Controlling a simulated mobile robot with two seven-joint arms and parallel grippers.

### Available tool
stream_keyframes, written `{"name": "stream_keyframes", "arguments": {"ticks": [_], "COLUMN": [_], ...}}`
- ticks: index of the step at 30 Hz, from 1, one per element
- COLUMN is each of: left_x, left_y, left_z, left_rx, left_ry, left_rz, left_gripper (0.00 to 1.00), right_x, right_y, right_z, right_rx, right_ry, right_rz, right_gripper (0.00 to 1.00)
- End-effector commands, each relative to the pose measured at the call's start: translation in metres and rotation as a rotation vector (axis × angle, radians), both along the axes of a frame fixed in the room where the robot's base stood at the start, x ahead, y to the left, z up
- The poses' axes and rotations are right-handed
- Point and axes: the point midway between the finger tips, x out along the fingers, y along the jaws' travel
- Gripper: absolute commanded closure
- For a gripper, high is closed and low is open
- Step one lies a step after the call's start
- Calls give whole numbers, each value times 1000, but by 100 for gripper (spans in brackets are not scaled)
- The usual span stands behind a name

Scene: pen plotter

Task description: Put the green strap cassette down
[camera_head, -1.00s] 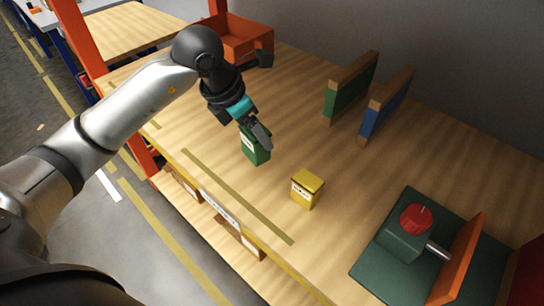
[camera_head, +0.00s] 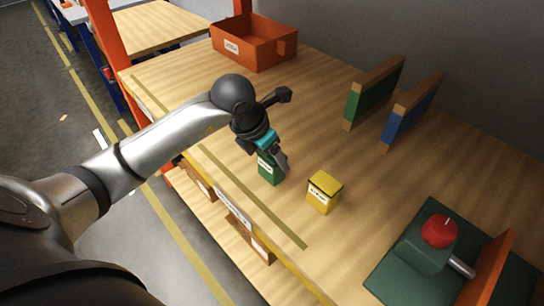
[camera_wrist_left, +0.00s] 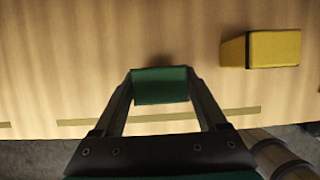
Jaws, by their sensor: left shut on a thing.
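The green strap cassette (camera_head: 268,172) is a small green box with a white label, at the front part of the wooden table. My left gripper (camera_head: 276,158) points down and is shut on it. In the left wrist view the cassette (camera_wrist_left: 160,86) sits between the two fingertips (camera_wrist_left: 160,80). A dark shadow lies close at its far edge; I cannot tell for sure whether its bottom touches the table. My right gripper is in neither view.
A yellow box (camera_head: 323,192) stands just right of the cassette. Green (camera_head: 373,92) and blue (camera_head: 409,112) upright panels stand behind. An orange bin (camera_head: 254,43) is at the back left. A green fixture with a red knob (camera_head: 439,231) is at the right.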

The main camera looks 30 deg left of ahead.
Motion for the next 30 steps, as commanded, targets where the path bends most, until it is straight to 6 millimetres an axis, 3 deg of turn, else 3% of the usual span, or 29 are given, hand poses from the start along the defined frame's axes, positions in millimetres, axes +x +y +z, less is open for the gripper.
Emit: {"name": "stream_keyframes", "arguments": {"ticks": [11,12,18,26,30], "left_x": [1,0,0,0,-3], "left_y": [0,0,0,0,2], "left_z": [-6,-5,-5,-4,8], "left_rx": [0,1,1,0,1], "left_ry": [-3,-2,-2,-2,-4], "left_rz": [-1,-1,-1,-1,-1], "left_gripper": [86,22,0,0,0], "right_x": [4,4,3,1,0], "right_y": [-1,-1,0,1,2], "right_z": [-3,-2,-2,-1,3], "right_rx": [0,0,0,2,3], "right_ry": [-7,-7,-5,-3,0], "right_rz": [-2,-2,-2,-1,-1], "right_gripper": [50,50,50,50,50]}}
